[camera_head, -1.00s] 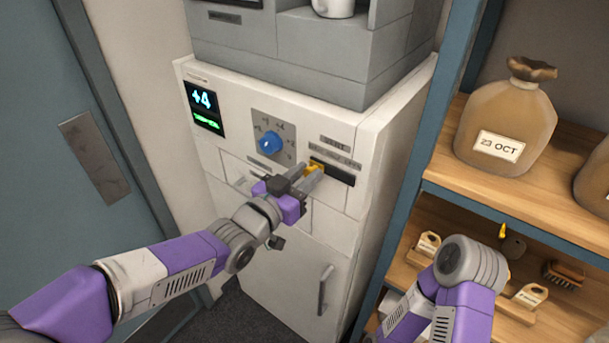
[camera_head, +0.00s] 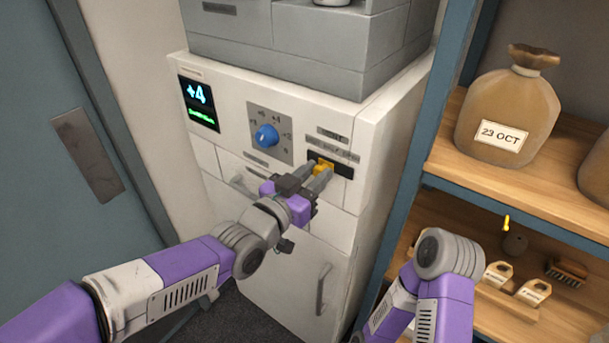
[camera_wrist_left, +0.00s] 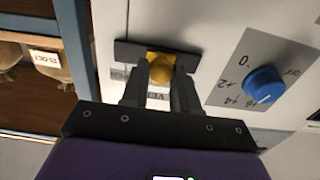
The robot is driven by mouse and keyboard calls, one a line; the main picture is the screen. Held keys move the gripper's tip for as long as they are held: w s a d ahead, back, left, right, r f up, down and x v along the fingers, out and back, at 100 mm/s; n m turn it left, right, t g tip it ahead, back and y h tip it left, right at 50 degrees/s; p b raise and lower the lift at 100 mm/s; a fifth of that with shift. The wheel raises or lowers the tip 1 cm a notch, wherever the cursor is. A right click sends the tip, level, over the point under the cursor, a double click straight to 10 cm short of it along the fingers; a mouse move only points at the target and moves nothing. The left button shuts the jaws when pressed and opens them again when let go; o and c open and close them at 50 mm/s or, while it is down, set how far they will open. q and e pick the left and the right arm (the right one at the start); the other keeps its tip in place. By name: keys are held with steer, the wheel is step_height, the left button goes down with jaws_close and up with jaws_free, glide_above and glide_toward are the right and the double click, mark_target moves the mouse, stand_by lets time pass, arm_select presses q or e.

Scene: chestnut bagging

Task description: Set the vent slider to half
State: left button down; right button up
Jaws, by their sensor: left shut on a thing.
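The vent slider is a yellow knob (camera_head: 324,166) in a dark horizontal slot (camera_head: 343,170) on the white cabinet's front, under a vent label. My left gripper (camera_head: 321,172) is shut on the yellow knob. In the left wrist view the knob (camera_wrist_left: 160,68) sits between the two fingertips (camera_wrist_left: 161,72), with dark slot on both sides of it. In the head view more dark slot shows to the right of the knob; the fingers hide part of the slot. My right arm shows at the lower right, but its gripper is out of view.
Grey drawers (camera_head: 300,50) stand on the cabinet (camera_head: 385,130). A wooden shelf (camera_head: 540,205) at right holds a tied sack (camera_head: 508,110) labelled 23 OCT.

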arm_select(q)
steer(key=c, duration=0.9)
jaws_free()
steer(key=shift+o, duration=0.2)
steer(key=shift+a, duration=0.1)
steer(key=v, duration=0.7)
steer(key=shift+s, duration=0.2)
steer(key=shift+f, duration=0.1)
